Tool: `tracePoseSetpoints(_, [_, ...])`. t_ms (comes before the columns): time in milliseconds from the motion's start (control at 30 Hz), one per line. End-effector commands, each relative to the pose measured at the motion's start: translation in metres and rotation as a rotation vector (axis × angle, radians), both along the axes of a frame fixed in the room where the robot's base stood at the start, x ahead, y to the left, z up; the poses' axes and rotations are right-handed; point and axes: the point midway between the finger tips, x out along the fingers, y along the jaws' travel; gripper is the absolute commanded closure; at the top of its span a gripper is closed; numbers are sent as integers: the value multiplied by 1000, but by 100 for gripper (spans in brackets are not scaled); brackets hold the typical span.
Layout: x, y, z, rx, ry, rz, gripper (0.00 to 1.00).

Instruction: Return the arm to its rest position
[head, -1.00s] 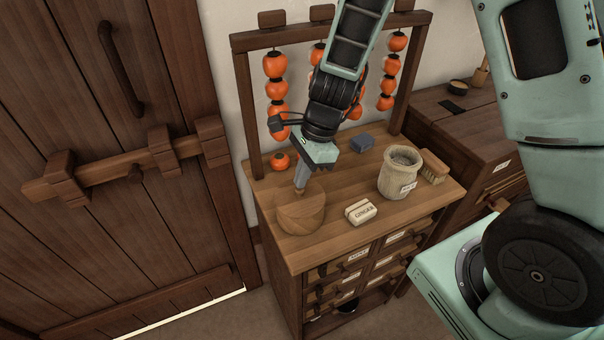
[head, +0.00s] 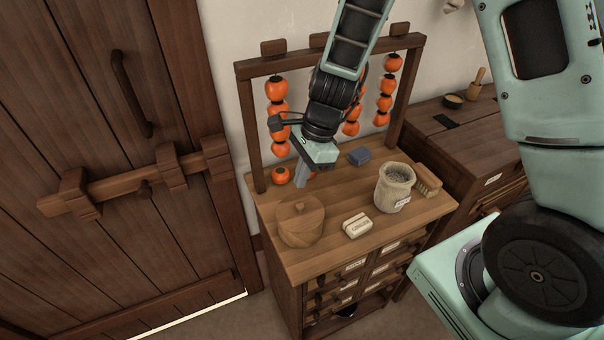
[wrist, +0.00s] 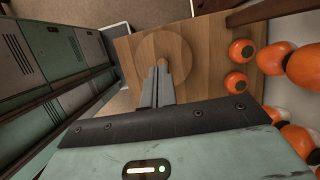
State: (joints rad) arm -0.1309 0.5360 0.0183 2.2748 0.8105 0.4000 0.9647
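My gripper (head: 300,184) hangs from my arm above the left back part of the wooden cabinet top (head: 345,190). It is behind and above a round lidded wooden box (head: 300,226) and apart from it. In the wrist view the two grey fingers (wrist: 157,84) lie side by side, shut, with nothing seen between them. The round lid (wrist: 165,58) shows beyond their tips, partly hidden by them.
Strings of orange persimmons (head: 277,113) hang from a wooden frame (head: 246,135) behind my gripper. A barred door (head: 110,190) is left.

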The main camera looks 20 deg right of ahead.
Motion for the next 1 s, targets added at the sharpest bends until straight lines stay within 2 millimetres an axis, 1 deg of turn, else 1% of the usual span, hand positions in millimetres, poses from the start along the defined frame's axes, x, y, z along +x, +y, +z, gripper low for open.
tracePoseSetpoints(33, [0,0,5,0,0,0,100])
tracePoseSetpoints(100, [0,0,6,0,0,0,100])
tracePoseSetpoints(633, [0,0,5,0,0,0,100])
tracePoseSetpoints(667, [-3,5,5,3,-9,36,100])
tracePoseSetpoints(767, [-21,27,12,17,-60,259,100])
tracePoseSetpoints(833, [-42,46,19,23,-114,497,100])
tracePoseSetpoints(867, [-54,53,22,24,-141,615,100])
tracePoseSetpoints(900, [-70,63,26,23,-178,784,100])
tracePoseSetpoints(967, [-97,73,30,14,-233,1044,100])
tracePoseSetpoints(1000, [-114,78,32,4,-268,1216,100])
